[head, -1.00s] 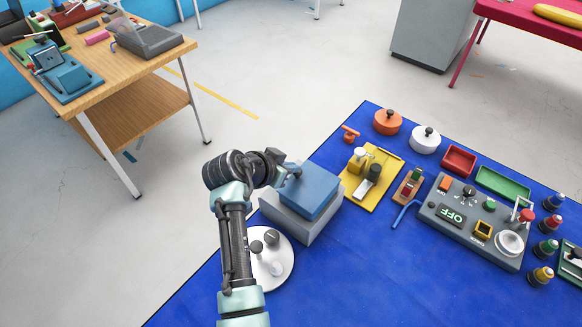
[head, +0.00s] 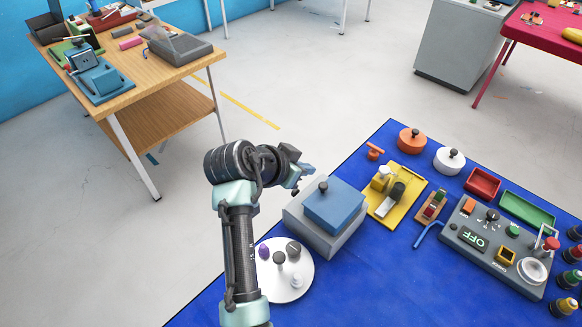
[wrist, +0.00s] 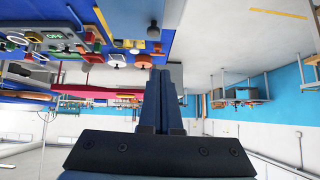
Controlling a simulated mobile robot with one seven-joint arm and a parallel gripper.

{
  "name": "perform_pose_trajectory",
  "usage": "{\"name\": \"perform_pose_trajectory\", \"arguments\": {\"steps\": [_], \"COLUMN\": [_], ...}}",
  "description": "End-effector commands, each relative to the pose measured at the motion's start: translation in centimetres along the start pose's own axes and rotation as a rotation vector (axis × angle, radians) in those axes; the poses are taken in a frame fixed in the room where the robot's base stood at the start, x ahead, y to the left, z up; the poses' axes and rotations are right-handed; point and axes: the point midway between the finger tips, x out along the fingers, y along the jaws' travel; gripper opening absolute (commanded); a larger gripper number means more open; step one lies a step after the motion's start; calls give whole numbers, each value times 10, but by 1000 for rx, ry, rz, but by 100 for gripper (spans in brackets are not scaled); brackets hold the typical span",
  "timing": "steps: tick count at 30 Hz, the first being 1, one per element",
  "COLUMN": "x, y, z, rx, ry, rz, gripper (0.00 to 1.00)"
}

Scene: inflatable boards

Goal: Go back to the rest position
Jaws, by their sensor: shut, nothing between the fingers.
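My gripper (head: 300,176) is at the end of my raised arm in the head view, left of the blue-lidded grey box (head: 336,207) and apart from its black knob. In the wrist view my gripper (wrist: 164,75) points out over the room, its fingers together with nothing between them. The wrist picture is turned over, with the blue mat at the top left.
The blue mat (head: 385,290) bears a white disc (head: 300,265) with several knobs, a yellow board (head: 407,217), a grey control panel (head: 480,262) reading OFF, and orange and white round pots. A wooden table (head: 150,72) stands at the left. Grey floor lies between.

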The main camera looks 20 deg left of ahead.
Motion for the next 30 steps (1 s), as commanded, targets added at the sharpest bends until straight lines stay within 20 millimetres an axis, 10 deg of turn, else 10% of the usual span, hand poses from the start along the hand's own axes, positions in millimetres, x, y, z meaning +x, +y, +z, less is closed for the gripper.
{"name": "perform_pose_trajectory", "arguments": {"steps": [17, 23, 30], "x": [-48, -77, -186], "y": [-3, 4, 61], "z": [-6, -95, -230], "rx": [2, 25, 22], "ry": [12, 225, 735], "rz": [-13, -210, -405], "gripper": [0, 0, 0]}}
